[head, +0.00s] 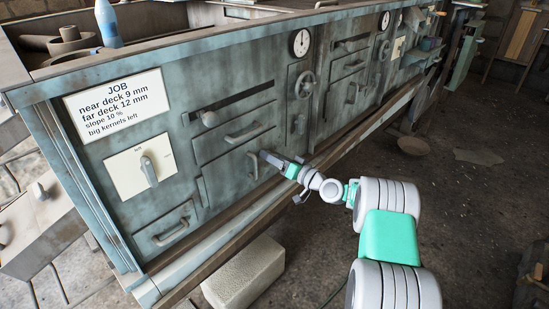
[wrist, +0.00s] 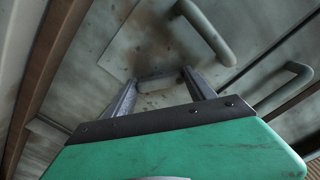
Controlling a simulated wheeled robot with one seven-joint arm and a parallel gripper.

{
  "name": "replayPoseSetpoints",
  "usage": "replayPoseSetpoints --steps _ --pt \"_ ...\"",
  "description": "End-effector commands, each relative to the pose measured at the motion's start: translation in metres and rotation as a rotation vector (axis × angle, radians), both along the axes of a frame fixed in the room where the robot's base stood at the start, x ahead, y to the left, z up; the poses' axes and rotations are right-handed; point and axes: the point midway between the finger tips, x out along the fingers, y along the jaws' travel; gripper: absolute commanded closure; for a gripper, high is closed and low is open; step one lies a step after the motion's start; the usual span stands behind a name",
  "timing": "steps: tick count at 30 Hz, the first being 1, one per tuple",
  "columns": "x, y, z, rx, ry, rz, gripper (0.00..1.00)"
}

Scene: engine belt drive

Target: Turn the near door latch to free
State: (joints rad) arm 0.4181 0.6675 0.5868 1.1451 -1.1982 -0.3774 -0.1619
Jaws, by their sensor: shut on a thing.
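The near door latch shows in the wrist view as a short grey bar (wrist: 158,79) on a worn, stained plate. It lies crosswise between the two fingertips of my gripper (wrist: 160,84), and my gripper is shut on it. In the head view my gripper (head: 267,157) reaches the front of the machine from the right, by a grey door handle (head: 253,165). There my gripper covers the latch, so its angle cannot be told. That door handle also seems to show in the wrist view (wrist: 212,35), just beyond the fingers.
A drawer handle (head: 242,133) sits just above my gripper; another handle (wrist: 285,90) is at right in the wrist view. A handwheel (head: 305,84) and gauge (head: 300,42) are higher right. A wooden rail (head: 240,225) runs below. A pale block (head: 244,272) stands on the floor.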

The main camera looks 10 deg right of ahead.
Motion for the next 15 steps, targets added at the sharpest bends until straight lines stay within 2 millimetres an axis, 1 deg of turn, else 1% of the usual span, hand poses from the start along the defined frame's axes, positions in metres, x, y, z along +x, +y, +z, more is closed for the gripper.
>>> replayPoseSetpoints --steps 15 --pt "0.001 -0.0015 0.0025 0.394 0.283 -0.004 0.77"
